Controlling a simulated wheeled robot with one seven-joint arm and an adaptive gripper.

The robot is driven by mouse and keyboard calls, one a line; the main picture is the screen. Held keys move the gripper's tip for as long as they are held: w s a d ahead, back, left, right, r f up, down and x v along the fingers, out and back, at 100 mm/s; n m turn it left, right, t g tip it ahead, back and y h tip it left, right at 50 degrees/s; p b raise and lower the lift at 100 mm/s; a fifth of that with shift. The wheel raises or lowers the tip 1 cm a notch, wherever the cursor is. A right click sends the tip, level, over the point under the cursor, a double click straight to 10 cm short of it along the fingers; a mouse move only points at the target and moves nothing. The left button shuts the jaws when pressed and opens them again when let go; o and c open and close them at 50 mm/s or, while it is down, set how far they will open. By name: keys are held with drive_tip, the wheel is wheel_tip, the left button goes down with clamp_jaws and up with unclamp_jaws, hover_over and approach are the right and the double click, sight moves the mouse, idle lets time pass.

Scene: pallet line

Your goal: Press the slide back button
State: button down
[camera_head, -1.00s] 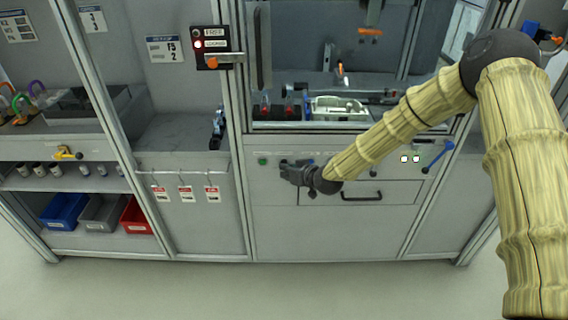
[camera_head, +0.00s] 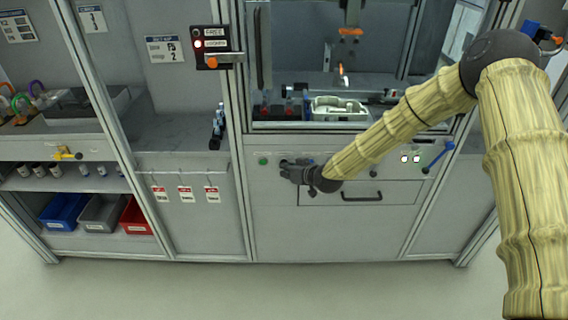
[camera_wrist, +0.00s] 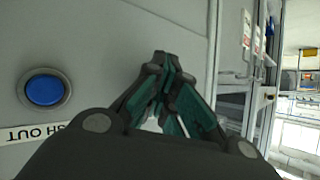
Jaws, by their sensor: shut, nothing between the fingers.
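My gripper (camera_head: 284,168) is at the grey front panel below the machine window, its fingers pointing left in the head view. In the wrist view my gripper (camera_wrist: 162,62) has its fingers closed together, empty, close to the panel. A round blue button (camera_wrist: 44,90) in a grey ring is to the left of the fingers there, apart from them. The upside-down label (camera_wrist: 32,132) beside it reads "...SH OUT", partly cut off by my gripper. A green button (camera_head: 263,161) shows just left of my gripper in the head view. I cannot make out which button is slide back; my gripper hides part of the row.
Right of my gripper are a drawer handle (camera_head: 362,196), two white lights (camera_head: 410,159) and a blue lever (camera_head: 438,158). A pale tray (camera_head: 338,108) lies inside the window. Red tags (camera_head: 185,194) hang at left. The floor in front is clear.

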drive_tip(key=shift+s, duration=0.85)
drive_tip(key=shift+s+p, duration=0.65)
drive_tip(key=shift+s, duration=1.85)
drive_tip(key=s+d+f+m+g+h, duration=0.15)
drive_tip(key=s+d+f, duration=0.25)
drive_tip(key=s+f, duration=0.65)
drive_tip(key=s+d+f+m+g+h, duration=0.1)
drive_tip(key=s+d+f+g+h, duration=0.15)
drive_tip(key=s+d+f, duration=0.7)
drive_tip(key=s+d+m+g+h, duration=0.1)
drive_tip(key=s+d+g, duration=0.2)
drive_tip(key=s, duration=1.1)
drive_tip(key=s+d+m+g+h, duration=0.1)
drive_tip(key=s+d, duration=0.4)
drive_tip(key=s, duration=1)
drive_tip(key=shift+s+d+f+m+g+h, duration=0.25)
drive_tip(key=shift+m+g+h, duration=0.1)
drive_tip(key=shift+g+h, duration=0.5)
